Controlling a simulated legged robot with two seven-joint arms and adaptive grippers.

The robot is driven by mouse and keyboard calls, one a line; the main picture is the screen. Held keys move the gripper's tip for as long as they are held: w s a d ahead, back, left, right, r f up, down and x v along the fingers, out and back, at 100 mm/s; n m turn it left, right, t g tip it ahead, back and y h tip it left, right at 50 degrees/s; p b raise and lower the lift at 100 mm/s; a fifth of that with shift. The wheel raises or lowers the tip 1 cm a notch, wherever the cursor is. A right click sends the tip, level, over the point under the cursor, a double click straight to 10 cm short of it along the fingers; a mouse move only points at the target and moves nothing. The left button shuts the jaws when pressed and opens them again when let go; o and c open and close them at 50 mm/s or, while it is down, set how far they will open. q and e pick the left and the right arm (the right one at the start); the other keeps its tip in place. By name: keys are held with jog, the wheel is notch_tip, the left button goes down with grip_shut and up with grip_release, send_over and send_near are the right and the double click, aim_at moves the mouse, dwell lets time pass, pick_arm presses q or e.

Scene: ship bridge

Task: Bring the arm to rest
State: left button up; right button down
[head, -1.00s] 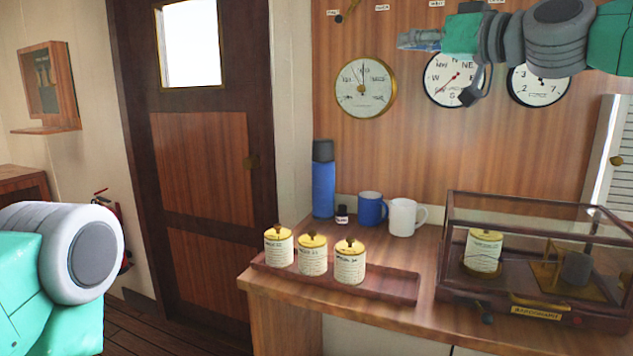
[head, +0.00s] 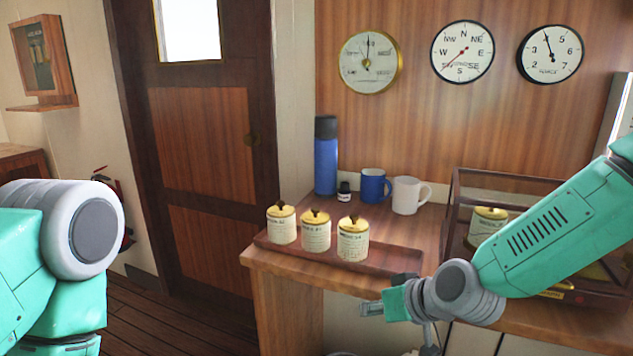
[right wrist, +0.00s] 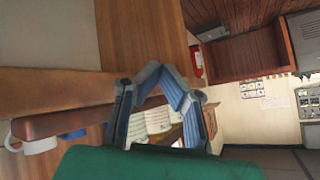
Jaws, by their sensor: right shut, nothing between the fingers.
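My right arm (head: 545,235) comes in from the right, low in front of the counter. Its gripper (head: 372,309) points left at the counter's front edge, below the wooden tray (head: 385,262). In the right wrist view the blue-padded fingers (right wrist: 168,80) are closed together and hold nothing. Part of my left arm (head: 60,240) shows at the left edge of the head view; its gripper is out of the picture.
Three lidded canisters (head: 316,233) stand on the tray. Behind are a blue flask (head: 326,160), a blue mug (head: 374,186) and a white mug (head: 407,196). A glazed case (head: 505,180) stands partly behind my right arm. Floor (head: 150,315) shows at the lower left.

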jog(key=s+d+f+m+g+h, duration=0.1)
jog(key=s+d+f+g+h, duration=0.15)
jog(key=s+f, duration=0.65)
jog(key=s+d+f+m+g+h, duration=0.15)
jog(key=s+d+f, duration=0.25)
jog(key=s+f, duration=0.55)
pick_arm(q)
jog(key=shift+a+f, duration=0.15)
jog(key=shift+a, duration=0.3)
pick_arm(e)
jog(key=s+d+f+g+h, duration=0.1)
jog(key=s+d+f, duration=0.1)
jog(key=s+d, duration=0.3)
jog(key=s+d+f+g+h, duration=0.1)
jog(key=s+d, duration=0.5)
jog(key=s, duration=0.5)
jog(key=shift+f+g+h, duration=0.3)
jog(key=shift+f+h, duration=0.1)
pick_arm(q)
jog(key=shift+d, duration=0.35)
pick_arm(e)
jog(key=shift+d+f, duration=0.15)
jog(key=shift+d, duration=0.1)
pick_arm(q)
jog(key=shift+a, duration=0.25)
pick_arm(e)
jog(key=shift+a, duration=0.25)
